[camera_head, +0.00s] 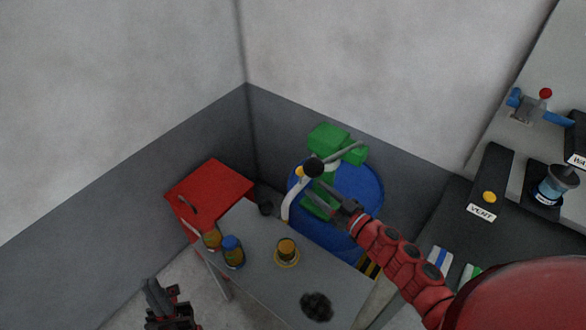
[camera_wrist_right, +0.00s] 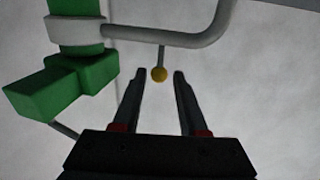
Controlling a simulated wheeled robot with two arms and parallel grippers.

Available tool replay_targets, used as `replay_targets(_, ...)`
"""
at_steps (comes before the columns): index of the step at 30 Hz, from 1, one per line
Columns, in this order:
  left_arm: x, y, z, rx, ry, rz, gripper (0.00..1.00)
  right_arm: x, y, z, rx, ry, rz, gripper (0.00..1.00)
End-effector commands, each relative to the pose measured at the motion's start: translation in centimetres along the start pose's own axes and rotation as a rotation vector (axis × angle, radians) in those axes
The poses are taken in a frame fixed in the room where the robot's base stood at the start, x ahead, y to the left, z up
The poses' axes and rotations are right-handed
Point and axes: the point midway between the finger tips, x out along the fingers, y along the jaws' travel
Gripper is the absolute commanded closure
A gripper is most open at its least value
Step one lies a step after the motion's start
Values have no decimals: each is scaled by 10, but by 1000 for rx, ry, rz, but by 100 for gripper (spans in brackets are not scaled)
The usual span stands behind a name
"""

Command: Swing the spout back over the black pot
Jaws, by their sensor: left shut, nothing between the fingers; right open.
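A green pump-like body (camera_head: 328,138) stands by a blue drum (camera_head: 372,185), with a grey pipe (camera_head: 346,152) on it. In the right wrist view, the grey pipe (camera_wrist_right: 178,38) leaves a white collar on the green body (camera_wrist_right: 75,25) and bends upward at the right. A small yellow ball (camera_wrist_right: 159,74) hangs below it on a short stem. My right gripper (camera_head: 312,188) is open; in its wrist view, the ball appears between and slightly beyond the fingertips (camera_wrist_right: 159,75). My left gripper (camera_head: 153,289) is shut and empty, lower left.
A red cabinet (camera_head: 212,187) stands at the corner. A panel marked VENT (camera_head: 481,212) is at right.

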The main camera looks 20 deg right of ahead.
Motion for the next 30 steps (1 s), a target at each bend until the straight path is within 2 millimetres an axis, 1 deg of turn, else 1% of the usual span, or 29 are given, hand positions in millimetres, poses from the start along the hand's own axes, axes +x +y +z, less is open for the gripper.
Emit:
replay_targets(1, 4, 0, -1, 0, 0, 0, 100, 13, -2, -4, 1, 4, -6, 58)
replay_targets(6, 12, -1, -2, 0, 0, 0, 100, 51, -3, -4, 4, 4, -5, 58)
replay_targets(9, 17, -1, -3, 0, 0, 0, 100, 71, -1, -4, 2, 2, -2, 58)
replay_targets(11, 19, -1, -3, 0, 0, 0, 100, 82, -3, -4, 4, 3, -4, 58)
replay_targets(12, 20, -1, -3, 0, 0, 0, 100, 86, -1, -4, 3, 3, 0, 58)
replay_targets(18, 23, -1, -4, 0, 0, 0, 100, 102, -1, -1, 1, 0, -1, 58)
replay_targets(28, 23, -1, -4, 0, 0, 0, 100, 105, -1, 0, 1, 0, 0, 58)
replay_targets(29, 23, -1, -4, 0, 0, 0, 100, 105, -1, 0, 1, 0, 0, 61)
replay_targets(30, 23, -1, -4, 0, 0, 0, 100, 105, -1, 0, 1, 0, -1, 69)
